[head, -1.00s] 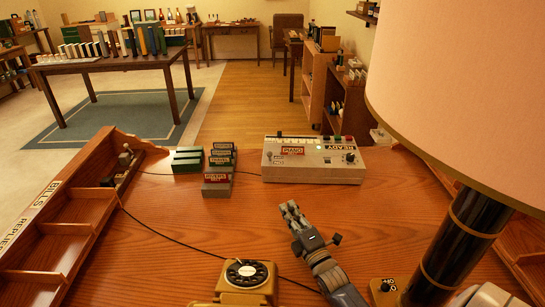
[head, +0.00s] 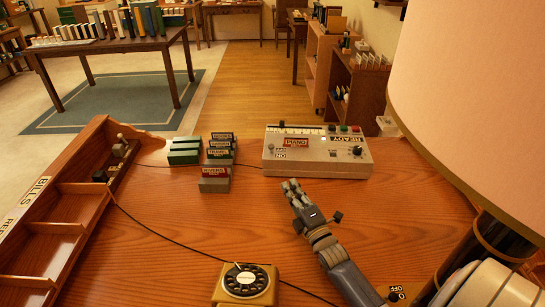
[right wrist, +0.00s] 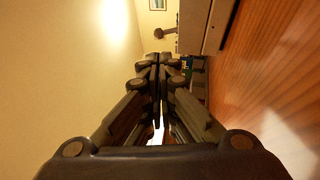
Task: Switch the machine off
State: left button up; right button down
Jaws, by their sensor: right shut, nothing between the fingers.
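The machine (head: 318,155) is a pale grey box with a red label, a READY sign, coloured buttons and a dark knob at its right. A small toggle lever (head: 271,149) stands at its left end, beside printing that seems to include ON. My right gripper (head: 290,184) is shut and empty, just in front of the machine's near left edge, apart from the lever. In the right wrist view the shut fingers (right wrist: 160,58) point toward the machine's side (right wrist: 194,25), and a lever with a round tip (right wrist: 164,32) sticks out from it. My left gripper is not in view.
A large lamp (head: 470,90) fills the right. A pigeonhole rack (head: 75,205) borders the left.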

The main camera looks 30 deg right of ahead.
send_near(271, 149)
jog(key=a+f+x, duration=0.1)
jog(key=x, duration=0.4)
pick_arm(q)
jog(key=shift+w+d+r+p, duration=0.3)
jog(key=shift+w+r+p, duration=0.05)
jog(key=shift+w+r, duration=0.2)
pick_arm(e)
jog(key=shift+w+d+r, duration=0.1)
jog(key=shift+w+r, duration=0.15)
jog(key=shift+w, duration=0.25)
jog(key=shift+w+d+r, duration=0.1)
jog(key=shift+w+r, duration=0.2)
jog(key=shift+w, duration=0.25)
